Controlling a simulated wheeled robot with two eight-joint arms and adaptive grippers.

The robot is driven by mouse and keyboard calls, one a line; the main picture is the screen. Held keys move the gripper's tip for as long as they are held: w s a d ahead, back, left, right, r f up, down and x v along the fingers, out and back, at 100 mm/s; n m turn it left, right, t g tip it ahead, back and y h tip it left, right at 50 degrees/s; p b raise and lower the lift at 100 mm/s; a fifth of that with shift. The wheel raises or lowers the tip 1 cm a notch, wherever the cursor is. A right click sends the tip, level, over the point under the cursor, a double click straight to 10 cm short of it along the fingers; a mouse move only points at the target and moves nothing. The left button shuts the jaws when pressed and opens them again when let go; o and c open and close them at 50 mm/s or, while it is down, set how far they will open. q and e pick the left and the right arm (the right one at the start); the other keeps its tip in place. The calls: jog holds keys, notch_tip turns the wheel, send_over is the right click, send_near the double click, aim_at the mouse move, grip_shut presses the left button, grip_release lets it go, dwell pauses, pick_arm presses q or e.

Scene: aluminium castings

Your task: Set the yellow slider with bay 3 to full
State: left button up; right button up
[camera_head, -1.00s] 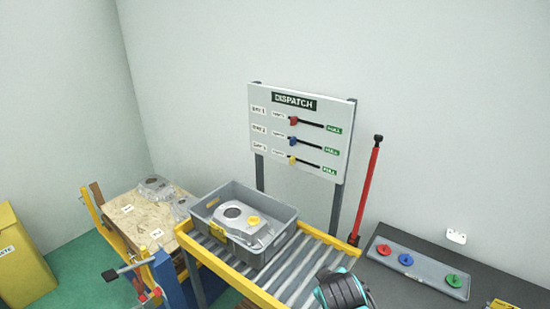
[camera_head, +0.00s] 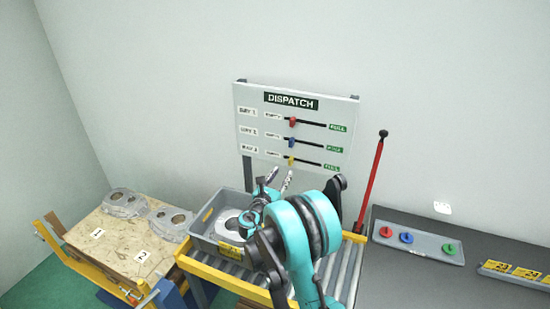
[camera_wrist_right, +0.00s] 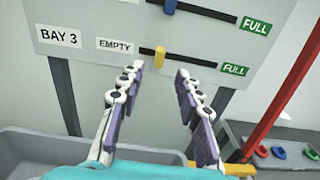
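The yellow slider (camera_head: 290,160) sits on the bottom slot of the DISPATCH board (camera_head: 345,112), in the BAY 3 row. In the right wrist view the yellow slider (camera_wrist_right: 160,57) stands near the EMPTY label (camera_wrist_right: 115,45), with the green FULL label (camera_wrist_right: 235,69) at the slot's right end. My right gripper (camera_head: 277,180) is in front of and below the board. In the right wrist view my right gripper (camera_wrist_right: 159,74) is open, its fingertips spread left and right just below the slider, nothing between them. My left gripper is out of view.
The red slider (camera_head: 292,121) and blue slider (camera_head: 291,142) sit on the rows above. A grey crate (camera_head: 206,216) with a casting stands on the roller conveyor below. A red pole (camera_head: 371,185) rises right of the board.

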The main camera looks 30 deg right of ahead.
aim_at(290, 162)
jog(key=x, duration=0.7)
jog(key=shift+w+d+r, duration=0.15)
jog(key=shift+w+d, duration=0.1)
grip_shut()
